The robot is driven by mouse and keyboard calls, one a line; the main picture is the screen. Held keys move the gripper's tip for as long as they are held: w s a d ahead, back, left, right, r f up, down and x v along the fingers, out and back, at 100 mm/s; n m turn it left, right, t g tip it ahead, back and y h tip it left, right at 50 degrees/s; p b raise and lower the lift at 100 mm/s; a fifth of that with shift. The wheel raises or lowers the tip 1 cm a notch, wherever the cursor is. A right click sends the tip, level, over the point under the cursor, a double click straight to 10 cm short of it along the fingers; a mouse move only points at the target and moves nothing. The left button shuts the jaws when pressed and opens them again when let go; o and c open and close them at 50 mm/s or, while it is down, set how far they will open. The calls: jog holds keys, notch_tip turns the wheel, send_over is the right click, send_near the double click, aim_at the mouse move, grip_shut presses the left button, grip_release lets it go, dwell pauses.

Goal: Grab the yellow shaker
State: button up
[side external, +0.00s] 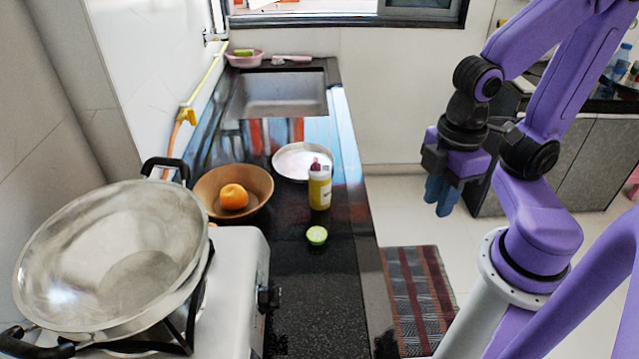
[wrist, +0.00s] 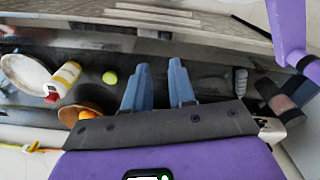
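The yellow shaker (side external: 320,190) stands upright on the dark counter, in front of a round metal plate (side external: 287,165). It has a pale label and a white and dark red top. In the wrist view the shaker (wrist: 66,76) is at the left, overlapping the edge of the plate (wrist: 22,72). My gripper (side external: 440,197) hangs over the floor to the right of the counter, well apart from the shaker. In the wrist view its two blue fingers (wrist: 159,63) are spread, with nothing between them.
A brown bowl (side external: 207,180) with an orange (side external: 234,197) is left of the shaker, and a cut lime (side external: 317,235) lies in front. A large wok (side external: 110,255) sits on the stove (side external: 238,275). A sink (side external: 278,94) is behind. The counter's right side is clear.

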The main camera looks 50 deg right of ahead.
jog(key=o, duration=1.1)
jog(key=shift+w, duration=0.1)
jog(key=n+t+h, duration=0.7)
jog(key=n+h, duration=0.5)
send_near(316, 184)
jog(key=x, duration=0.7)
jog(key=shift+w+d+f, duration=0.1)
jog(key=shift+w+d, duration=0.1)
jog(key=shift+d, duration=0.15)
jog(key=shift+x, duration=2.7)
